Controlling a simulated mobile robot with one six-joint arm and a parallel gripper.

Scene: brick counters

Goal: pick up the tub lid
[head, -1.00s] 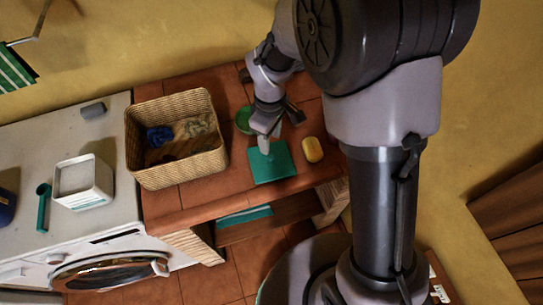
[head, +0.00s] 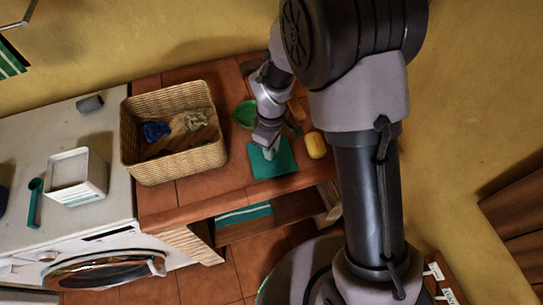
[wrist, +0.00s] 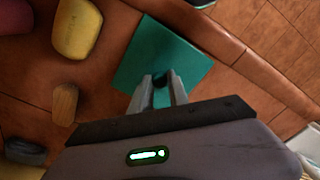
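The tub lid is a flat teal square (head: 285,160) on the red-tiled counter, near its front edge; it also shows in the wrist view (wrist: 195,65). My gripper (head: 268,150) points down over the lid's left part. In the wrist view its two fingers (wrist: 161,80) are apart, with teal showing between them. A small dark patch lies between the fingertips; I cannot tell whether it is a knob or shadow. The fingertips are at or just above the lid. The white tub (head: 78,178) stands on the washing machine at left.
A yellow object (head: 316,145) lies just right of the lid, also in the wrist view (wrist: 77,28). A green round dish (head: 246,114) is behind the lid. A wicker basket (head: 180,172) with cloths stands to its left. A small wooden piece (wrist: 65,104) is near my gripper.

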